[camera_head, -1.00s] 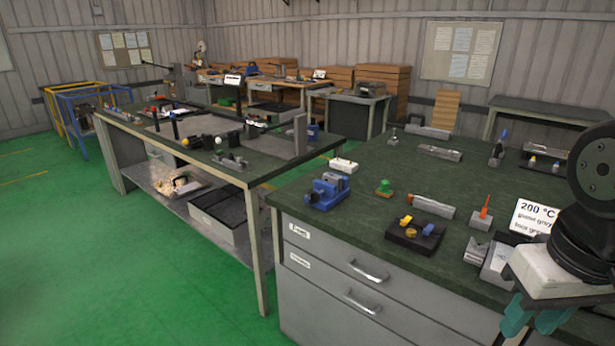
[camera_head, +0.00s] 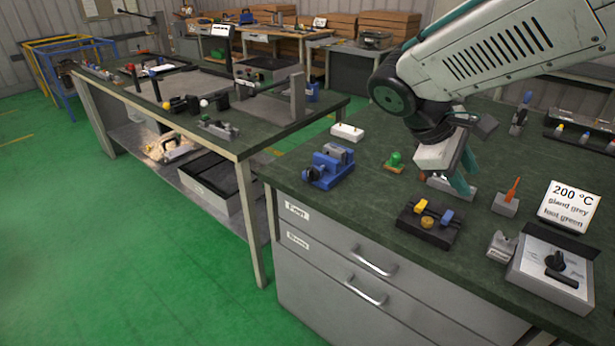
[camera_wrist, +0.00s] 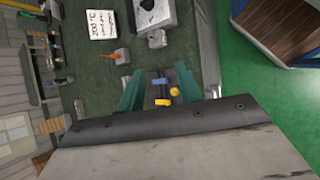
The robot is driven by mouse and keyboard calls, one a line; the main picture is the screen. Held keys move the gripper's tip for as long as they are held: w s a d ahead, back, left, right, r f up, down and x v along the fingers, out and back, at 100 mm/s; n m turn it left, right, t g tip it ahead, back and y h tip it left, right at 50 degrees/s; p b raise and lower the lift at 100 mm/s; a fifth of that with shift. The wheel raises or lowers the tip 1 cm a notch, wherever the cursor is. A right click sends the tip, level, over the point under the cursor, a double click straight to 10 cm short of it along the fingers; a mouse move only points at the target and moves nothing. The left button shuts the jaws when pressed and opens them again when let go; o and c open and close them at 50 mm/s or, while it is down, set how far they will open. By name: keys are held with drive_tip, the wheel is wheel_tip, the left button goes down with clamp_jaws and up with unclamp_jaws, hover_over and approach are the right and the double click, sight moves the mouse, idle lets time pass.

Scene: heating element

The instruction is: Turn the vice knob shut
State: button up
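The blue vice (camera_head: 328,167) stands on the front left corner of the green-topped bench in the head view. A dark round knob (camera_head: 311,174) shows at its front left end; how far its jaws are apart is too small to tell. My gripper (camera_head: 463,178) hangs over the bench to the right of the vice, well apart from it. In the wrist view its two teal fingers (camera_wrist: 158,88) are spread wide with nothing held between them. The vice is not seen in the wrist view.
A black block with yellow and blue parts (camera_head: 428,222) lies below my gripper. A green-knobbed piece (camera_head: 394,162) and a white block (camera_head: 347,131) are near the vice. A control box (camera_head: 552,270) and a 200 °C sign (camera_head: 569,206) stand at right.

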drive_tip(key=w+a+f+n+t+h, duration=0.25)
drive_tip(key=w+a+n, duration=0.2)
drive_tip(key=w, duration=0.35)
drive_tip(key=n+t, duration=1.2)
drive_tip(key=n, duration=0.3)
approach(309, 175)
drive_tip(key=w, duration=0.1)
drive_tip(key=shift+m, duration=0.35)
drive_tip(key=x, duration=0.7)
drive_tip(key=shift+w+d+r, duration=0.1)
drive_tip(key=shift+d, duration=0.15)
clamp_jaws()
drive_tip(key=shift+d, duration=0.2)
drive_tip(key=shift+a, duration=0.1)
